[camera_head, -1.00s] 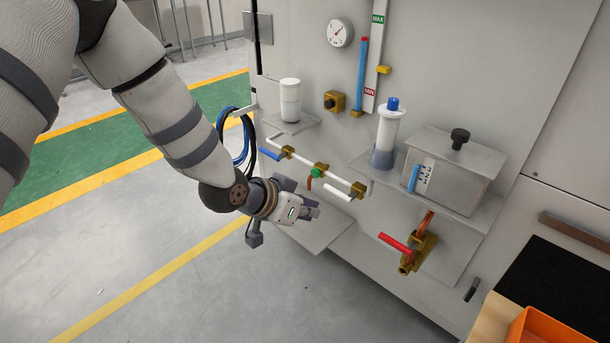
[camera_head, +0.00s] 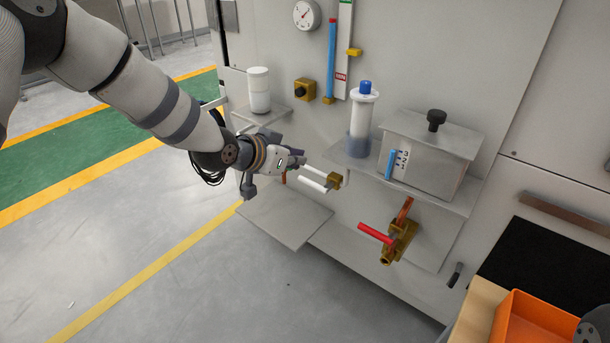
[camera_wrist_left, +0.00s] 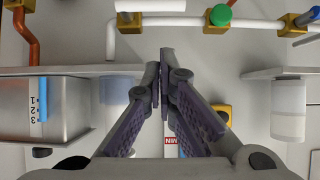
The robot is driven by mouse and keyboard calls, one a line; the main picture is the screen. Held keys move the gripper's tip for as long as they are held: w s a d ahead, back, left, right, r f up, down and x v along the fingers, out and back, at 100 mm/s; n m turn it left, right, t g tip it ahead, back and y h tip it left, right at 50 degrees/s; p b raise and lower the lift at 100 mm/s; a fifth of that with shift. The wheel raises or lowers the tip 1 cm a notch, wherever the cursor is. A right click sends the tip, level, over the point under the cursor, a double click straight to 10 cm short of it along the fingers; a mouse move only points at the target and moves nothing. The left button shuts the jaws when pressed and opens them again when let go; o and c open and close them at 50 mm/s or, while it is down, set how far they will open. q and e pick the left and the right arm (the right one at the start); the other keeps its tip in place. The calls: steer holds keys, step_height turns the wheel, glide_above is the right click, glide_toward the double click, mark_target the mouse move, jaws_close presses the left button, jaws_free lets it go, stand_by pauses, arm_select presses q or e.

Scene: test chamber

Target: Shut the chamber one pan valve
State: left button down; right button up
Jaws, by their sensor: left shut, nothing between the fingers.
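A white pipe (camera_head: 318,174) runs along the chamber wall with small brass valves. The valve at its right end has a brass body (camera_head: 334,181) and a white handle (camera_head: 312,184). In the left wrist view the white handle (camera_wrist_left: 150,6), a green knob (camera_wrist_left: 220,15) and a blue handle (camera_wrist_left: 308,40) show along the top. My left gripper (camera_head: 300,160) is shut and empty in front of the pipe, hiding its left part in the head view. Its fingertips (camera_wrist_left: 163,62) show beside the pipe; contact cannot be told. Which valve is the pan valve is unmarked. My right gripper is not in view.
A larger brass valve with a red handle (camera_head: 376,233) is lower right. A shelf bears a lidded metal box (camera_head: 430,160) and a blue-capped bottle (camera_head: 362,120). A white jar (camera_head: 259,90) stands at left. A flat metal plate (camera_head: 285,220) juts out below the pipe.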

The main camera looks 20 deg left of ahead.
arm_select(q)
step_height(320, 180, down, 5)
steer(key=w+d+b, duration=0.1)
steer(key=w, duration=0.2)
steer(key=shift+f, duration=0.2)
